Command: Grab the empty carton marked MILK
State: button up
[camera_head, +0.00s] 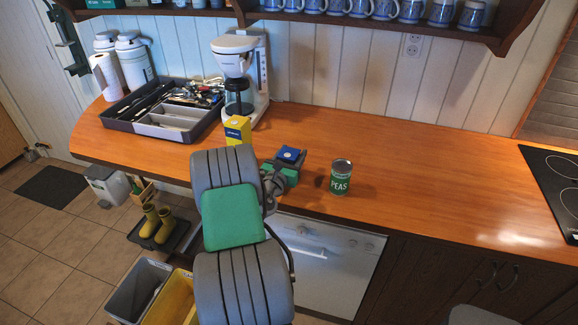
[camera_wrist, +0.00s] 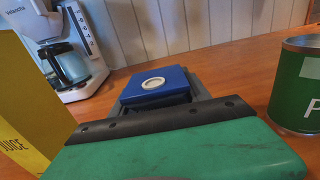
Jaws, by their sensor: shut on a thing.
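A blue carton (camera_head: 291,155) with a round white cap stands near the counter's front edge; in the wrist view its blue top (camera_wrist: 152,85) shows between my fingers. Its sides are mostly hidden by my gripper, and no MILK lettering is visible. My gripper (camera_head: 281,169) is shut on this carton. In the wrist view the near green finger hides the carton's lower part.
A yellow carton (camera_head: 237,130), reading JUICE in the wrist view (camera_wrist: 30,115), stands to the left. A green PEAS can (camera_head: 341,178) stands close on the right. A coffee maker (camera_head: 236,58) and utensil tray (camera_head: 133,125) are behind. The counter right of the can is clear.

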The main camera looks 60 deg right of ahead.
jog(key=c, duration=0.5)
jog(key=shift+o, duration=0.2)
